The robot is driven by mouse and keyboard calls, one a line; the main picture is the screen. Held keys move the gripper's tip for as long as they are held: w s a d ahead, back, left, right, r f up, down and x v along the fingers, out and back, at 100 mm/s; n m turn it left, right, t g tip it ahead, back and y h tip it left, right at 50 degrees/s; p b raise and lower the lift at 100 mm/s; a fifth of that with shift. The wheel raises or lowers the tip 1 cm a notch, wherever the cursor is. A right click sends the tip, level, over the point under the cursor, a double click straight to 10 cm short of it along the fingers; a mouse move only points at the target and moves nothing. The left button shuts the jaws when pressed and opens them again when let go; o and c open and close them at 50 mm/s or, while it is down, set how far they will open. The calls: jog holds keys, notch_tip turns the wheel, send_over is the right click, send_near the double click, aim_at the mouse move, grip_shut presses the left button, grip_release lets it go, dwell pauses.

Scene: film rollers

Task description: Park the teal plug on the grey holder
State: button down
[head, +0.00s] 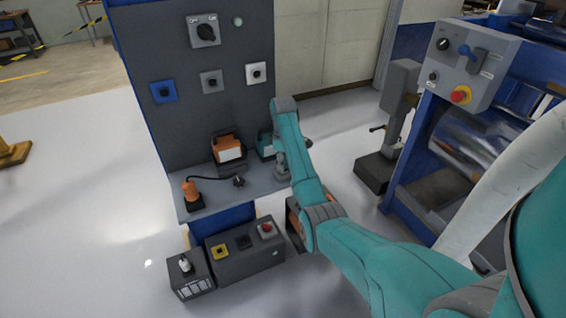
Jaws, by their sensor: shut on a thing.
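My gripper (283,174) is at the right end of the grey shelf, pointing down in front of the cabinet panel. It is small and dark here, and partly covered by my own teal arm. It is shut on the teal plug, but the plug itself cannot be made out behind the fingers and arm. A teal box (265,146) stands on the shelf just left of my gripper, partly covered by my arm. I cannot clearly pick out the grey holder; a small dark fitting (238,181) sits on the shelf's front part, left of my gripper.
An orange box (228,149) and an upright orange plug (191,190) stand on the shelf (212,193). A low control box (243,252) stands below. A blue machine is at right.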

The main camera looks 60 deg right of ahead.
jog(key=shift+s+f, duration=0.1)
jog(key=shift+f, duration=0.75)
dwell(0.3)
jog(key=shift+s+a+f, duration=0.1)
jog(key=shift+a+f, duration=0.05)
jog(key=shift+f, duration=0.4)
jog(key=c, duration=0.9)
grip_release()
jog(key=o, duration=0.4)
jog(key=shift+f, duration=0.25)
jog(key=shift+r, duration=0.1)
jog(key=shift+w+d+r, duration=0.1)
jog(key=shift+r, duration=1.9)
jog(key=shift+w+d+r, duration=0.1)
jog(key=shift+r, duration=1.85)
